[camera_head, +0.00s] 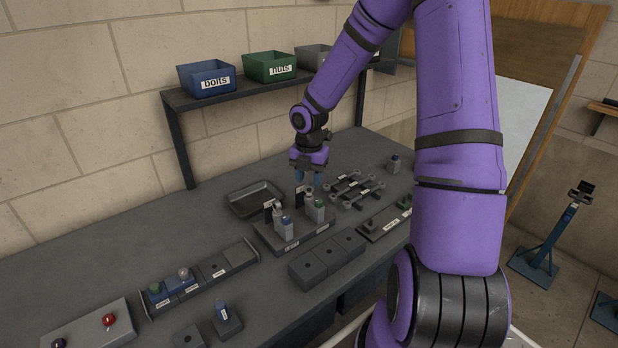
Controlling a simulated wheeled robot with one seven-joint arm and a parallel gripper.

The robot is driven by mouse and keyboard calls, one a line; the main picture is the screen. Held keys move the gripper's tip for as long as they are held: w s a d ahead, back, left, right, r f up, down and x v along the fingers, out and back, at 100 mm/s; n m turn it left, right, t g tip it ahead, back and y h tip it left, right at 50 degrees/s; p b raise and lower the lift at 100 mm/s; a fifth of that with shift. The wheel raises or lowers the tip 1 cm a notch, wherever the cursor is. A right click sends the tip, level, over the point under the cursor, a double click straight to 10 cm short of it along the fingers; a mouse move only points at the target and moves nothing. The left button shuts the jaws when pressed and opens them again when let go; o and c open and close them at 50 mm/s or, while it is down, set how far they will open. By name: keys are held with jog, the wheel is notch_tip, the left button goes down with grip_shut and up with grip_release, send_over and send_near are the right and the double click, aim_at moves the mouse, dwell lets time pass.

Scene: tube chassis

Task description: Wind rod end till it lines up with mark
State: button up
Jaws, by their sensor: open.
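A low dark fixture (268,238) with a white label on its front edge stands mid-bench. Behind each is a pale, small upright part that may be a rod end, at left (277,208) and right (308,194), beside a dark upright plate. The alignment mark is too small to tell. My gripper (308,178) is open and points down just above the right-hand part; whether it touches it is unclear.
Several wrenches (355,188) lie right of the fixture, and an empty dark tray (254,198) behind it. Dark blocks (327,257) stand in front. A shelf carries a blue bolts bin (207,78) and a green nuts bin (270,67). The bench's left rear is clear.

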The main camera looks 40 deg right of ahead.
jog(key=m, duration=0.5)
jog(key=shift+m, duration=0.4)
jog(key=m, duration=0.5)
jog(key=shift+m, duration=0.4)
jog(key=m, duration=1.7)
jog(key=shift+m, duration=0.4)
jog(key=m, duration=2)
